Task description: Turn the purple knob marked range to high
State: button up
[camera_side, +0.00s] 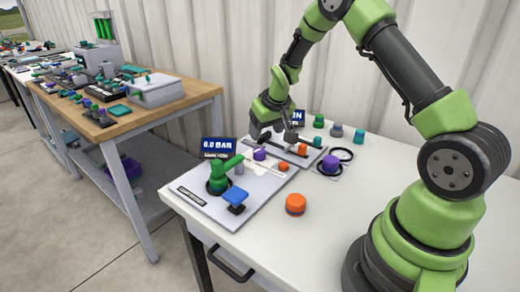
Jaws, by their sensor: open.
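Two purple knobs show. One purple knob (260,154) is by the far edge of the near grey panel (245,200), close below my gripper. The other purple knob (331,164) is on a small plate with a black ring, farther right. The range marking is too small to read on either, so I cannot tell which is the range knob or where it points. My gripper (273,136) is open, pointing down over the far panel (300,155), just above and behind the first purple knob. I see nothing between its fingers, and any contact is unclear.
The near panel carries a green lever valve (219,178), a blue handle (236,196) and a 6.0 BAR display (218,147). An orange knob (295,205) stands on the white table (350,215). Several small knobs (337,130) are at the back.

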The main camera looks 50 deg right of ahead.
aim_at(260, 150)
jog(key=x, duration=0.9)
jog(key=c, duration=0.9)
